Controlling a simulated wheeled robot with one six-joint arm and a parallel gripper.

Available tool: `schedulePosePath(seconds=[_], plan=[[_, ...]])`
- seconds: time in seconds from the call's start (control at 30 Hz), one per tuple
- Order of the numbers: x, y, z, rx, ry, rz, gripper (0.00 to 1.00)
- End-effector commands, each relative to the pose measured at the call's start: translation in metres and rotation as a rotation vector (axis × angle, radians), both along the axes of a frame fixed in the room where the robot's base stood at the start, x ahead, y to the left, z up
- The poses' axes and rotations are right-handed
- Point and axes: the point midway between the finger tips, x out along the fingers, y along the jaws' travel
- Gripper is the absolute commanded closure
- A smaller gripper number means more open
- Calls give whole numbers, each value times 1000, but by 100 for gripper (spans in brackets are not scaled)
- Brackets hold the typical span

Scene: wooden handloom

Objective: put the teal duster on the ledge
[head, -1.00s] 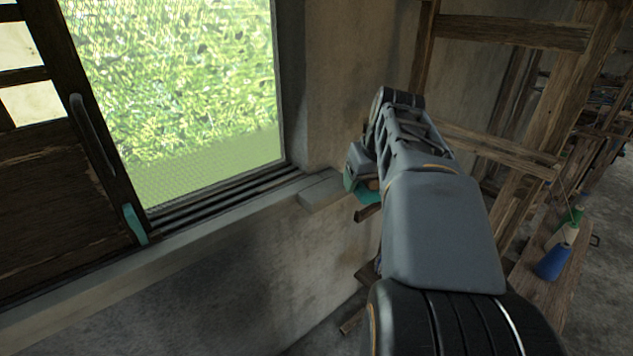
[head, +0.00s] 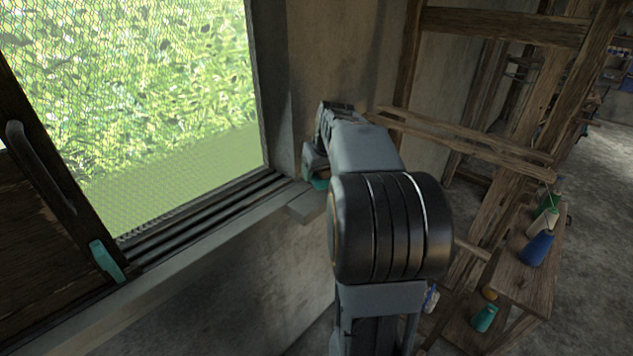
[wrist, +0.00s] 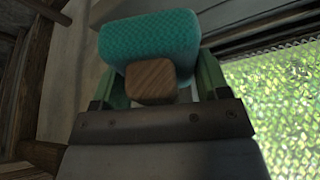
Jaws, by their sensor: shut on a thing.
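The teal duster (wrist: 148,38) has a teal pad and a wooden block (wrist: 150,82). In the wrist view my gripper (wrist: 155,88) is shut on it, with a green finger on either side of the wooden block. In the head view my gripper (head: 314,165) is near the right end of the window, and only a sliver of the duster's teal (head: 319,184) shows; my arm hides the rest. The pale ledge (head: 205,238) runs under the window. A short block (head: 302,208) juts from its right end, just below the gripper. I cannot tell whether the duster touches it.
A dark wooden shutter (head: 38,235) with a handle and a teal piece (head: 107,261) at its lower edge stands left. A wooden loom frame (head: 470,150) rises right of my arm. A bench (head: 525,270) beside it holds several thread cones. The ledge's middle looks clear.

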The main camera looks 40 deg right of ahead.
Motion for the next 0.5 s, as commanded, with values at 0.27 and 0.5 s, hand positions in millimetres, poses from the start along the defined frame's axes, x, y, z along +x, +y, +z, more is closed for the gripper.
schedulePosePath(seconds=[0.27,0.5], plan=[[21,-8,-27,1,0,-3,50],[32,-12,-44,2,1,-4,50]])
